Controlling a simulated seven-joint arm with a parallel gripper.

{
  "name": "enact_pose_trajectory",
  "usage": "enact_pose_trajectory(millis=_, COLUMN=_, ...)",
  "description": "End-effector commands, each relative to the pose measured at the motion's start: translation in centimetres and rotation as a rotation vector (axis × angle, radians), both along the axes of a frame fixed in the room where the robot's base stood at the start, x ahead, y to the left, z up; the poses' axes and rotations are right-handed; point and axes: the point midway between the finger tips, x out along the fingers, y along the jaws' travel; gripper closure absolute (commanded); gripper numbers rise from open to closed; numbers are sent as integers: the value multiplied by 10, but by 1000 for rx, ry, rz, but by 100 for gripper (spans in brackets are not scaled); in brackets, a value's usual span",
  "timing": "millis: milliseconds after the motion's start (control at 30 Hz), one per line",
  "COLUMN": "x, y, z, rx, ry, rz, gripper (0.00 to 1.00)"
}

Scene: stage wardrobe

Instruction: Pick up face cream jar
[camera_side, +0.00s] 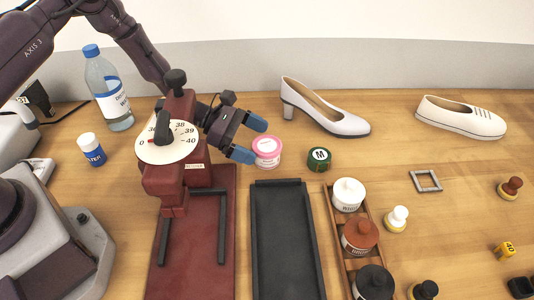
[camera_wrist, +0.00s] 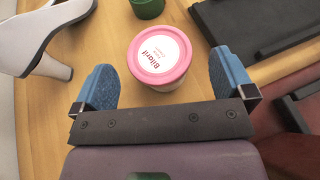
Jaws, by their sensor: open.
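The face cream jar (camera_side: 267,151) is white with a pink-rimmed lid and stands upright on the wooden table, right of the dark red stand. In the wrist view the jar (camera_wrist: 160,55) shows its round white label with red print. My gripper (camera_side: 250,139) is open, its blue fingertips just left of the jar in the side view. In the wrist view the fingers of my gripper (camera_wrist: 161,66) lie on either side of the jar, with a gap at each side. I cannot tell whether the fingertips are level with the jar's body.
A green-lidded jar (camera_side: 319,158) stands close to the right, and a white heeled shoe (camera_side: 325,110) behind it. The red stand with a dial (camera_side: 167,142) is at the left. A black tray (camera_side: 283,240) lies in front. A wooden rack (camera_side: 335,226) holds several jars.

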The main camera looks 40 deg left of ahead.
Motion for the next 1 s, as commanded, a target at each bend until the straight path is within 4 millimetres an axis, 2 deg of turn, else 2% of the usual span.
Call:
enact_pose_trajectory(millis=33, x=4, y=-8, z=-4, rx=0, ry=1, rz=-4, gripper=0)
enact_pose_trajectory(millis=200, x=14, y=-25, z=-12, rx=0, ry=1, rz=-2, gripper=0)
enact_pose_trajectory(millis=500, x=17, y=-29, z=-14, rx=0, ry=1, rz=0, gripper=0)
enact_pose_trajectory(millis=733, x=17, y=-29, z=-14, rx=-1, ry=0, rz=0, gripper=53)
enact_pose_trajectory(millis=1000, x=17, y=-29, z=-12, rx=-2, ry=-1, rz=0, gripper=53)
